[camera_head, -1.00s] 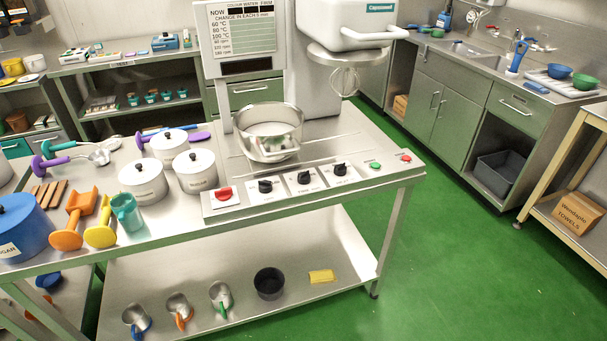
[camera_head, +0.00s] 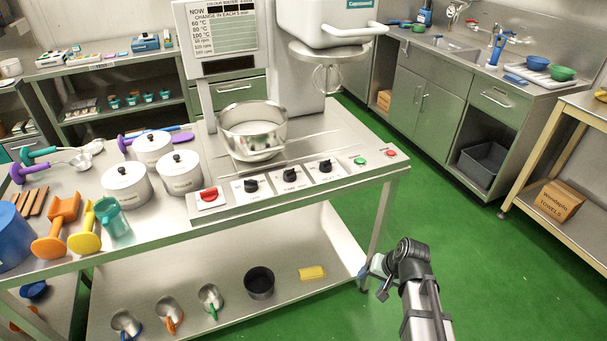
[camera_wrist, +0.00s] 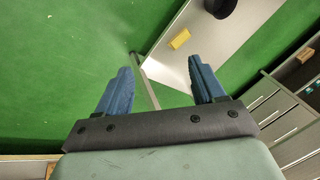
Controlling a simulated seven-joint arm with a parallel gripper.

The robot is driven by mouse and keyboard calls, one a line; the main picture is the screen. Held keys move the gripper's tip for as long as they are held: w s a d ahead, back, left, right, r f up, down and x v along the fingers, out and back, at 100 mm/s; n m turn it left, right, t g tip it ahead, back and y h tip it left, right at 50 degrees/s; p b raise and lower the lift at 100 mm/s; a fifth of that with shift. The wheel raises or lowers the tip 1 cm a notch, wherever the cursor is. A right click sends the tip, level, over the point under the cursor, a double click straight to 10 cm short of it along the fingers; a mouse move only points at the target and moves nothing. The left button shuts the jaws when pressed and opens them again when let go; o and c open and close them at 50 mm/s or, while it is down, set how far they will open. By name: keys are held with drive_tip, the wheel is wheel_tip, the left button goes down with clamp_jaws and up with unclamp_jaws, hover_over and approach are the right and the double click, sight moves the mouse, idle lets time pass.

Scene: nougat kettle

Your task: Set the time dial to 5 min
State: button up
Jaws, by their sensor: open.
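Three black dials sit in a row on white plates along the front panel of the kettle machine: a left dial (camera_head: 251,186), a middle dial (camera_head: 290,175) and a right dial (camera_head: 325,166). The lettering on their plates is too small to read, so I cannot tell which one is the time dial or where it points. My gripper (camera_wrist: 160,63) is open and empty, with its two blue fingers apart. In the head view it is low at the right, beside the bench's front right leg, below and well away from the dials.
A red knob (camera_head: 209,195) lies left of the dials; a green button (camera_head: 360,161) and a red button (camera_head: 391,153) lie right. The steel kettle (camera_head: 252,128) stands behind. The lower shelf holds a yellow sponge (camera_head: 312,273). The green floor (camera_head: 475,270) at right is open.

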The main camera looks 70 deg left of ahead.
drive_tip(key=s+a+r+m+g+y, duration=0.1)
drive_tip(key=s+a+r+m+y, duration=0.15)
drive_tip(key=a+r, duration=0.45)
drive_tip(key=s+a+r+m+g+y, duration=0.1)
drive_tip(key=s+a+r, duration=0.2)
drive_tip(key=a+r, duration=0.45)
drive_tip(key=m+g+y, duration=0.3)
drive_tip(key=m+y, duration=0.1)
drive_tip(key=m, duration=1.5)
approach(291, 172)
drive_tip(key=shift+n, duration=0.25)
drive_tip(key=x, duration=1)
drive_tip(key=shift+s+a+f, duration=0.1)
drive_tip(key=shift+s+a, duration=0.1)
drive_tip(key=shift+a, duration=0.15)
drive_tip(key=shift+c, duration=0.3)
drive_tip(key=c, duration=0.9)
